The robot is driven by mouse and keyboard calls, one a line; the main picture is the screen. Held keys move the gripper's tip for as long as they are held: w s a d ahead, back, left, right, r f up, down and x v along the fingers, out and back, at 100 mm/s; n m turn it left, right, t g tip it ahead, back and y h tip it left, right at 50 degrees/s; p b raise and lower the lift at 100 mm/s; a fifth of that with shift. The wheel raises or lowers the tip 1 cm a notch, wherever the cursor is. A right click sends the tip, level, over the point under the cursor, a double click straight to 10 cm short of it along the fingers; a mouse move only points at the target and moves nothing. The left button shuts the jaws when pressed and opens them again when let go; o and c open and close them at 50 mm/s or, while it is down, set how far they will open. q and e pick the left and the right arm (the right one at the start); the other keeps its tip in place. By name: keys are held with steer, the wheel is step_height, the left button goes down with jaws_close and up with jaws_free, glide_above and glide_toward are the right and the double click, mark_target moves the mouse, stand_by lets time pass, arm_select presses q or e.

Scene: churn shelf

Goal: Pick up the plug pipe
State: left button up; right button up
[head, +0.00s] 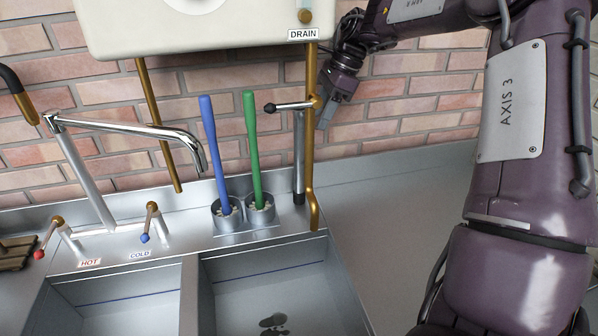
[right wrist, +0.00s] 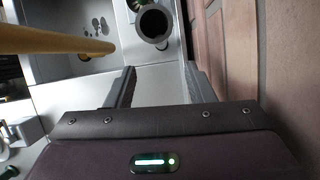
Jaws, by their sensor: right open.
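An upright chrome pipe with a black lower end (head: 299,155), which looks like the plug pipe, stands at the back right of the sink, beside the brass drain pipe (head: 311,150). My right gripper (head: 325,112) is just right of the brass pipe, near the wall, pointing down. In the right wrist view its two fingers (right wrist: 158,72) are apart with nothing between them. A dark round opening with a grey rim (right wrist: 155,24) shows beyond the fingertips; I cannot tell whether it is the pipe's end. My left gripper is not in view.
A blue brush (head: 209,140) and a green brush (head: 252,140) stand in metal cups left of the pipe. A chrome faucet (head: 130,129) is farther left. A white tank (head: 200,28) hangs above. The steel counter (head: 400,205) right of the pipes is clear.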

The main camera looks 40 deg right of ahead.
mark_target(299, 117)
steer(key=a, duration=0.1)
steer(key=w+a+p, duration=0.1)
steer(key=w+a, duration=0.1)
steer(key=a, duration=0.1)
steer(key=shift+w+r+p, duration=0.1)
steer(key=shift+w+p, duration=0.15)
steer(key=shift+p, duration=0.05)
steer(key=shift+w+a+f, duration=0.15)
steer(key=shift+a+f, duration=0.1)
steer(key=shift+f, duration=0.05)
steer(key=shift+f+p, duration=0.3)
steer(key=shift+d+f, duration=0.1)
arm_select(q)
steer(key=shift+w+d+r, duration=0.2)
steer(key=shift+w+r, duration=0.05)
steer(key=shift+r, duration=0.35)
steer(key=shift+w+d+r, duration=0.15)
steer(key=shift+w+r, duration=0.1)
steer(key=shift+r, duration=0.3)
arm_select(e)
jaws_close()
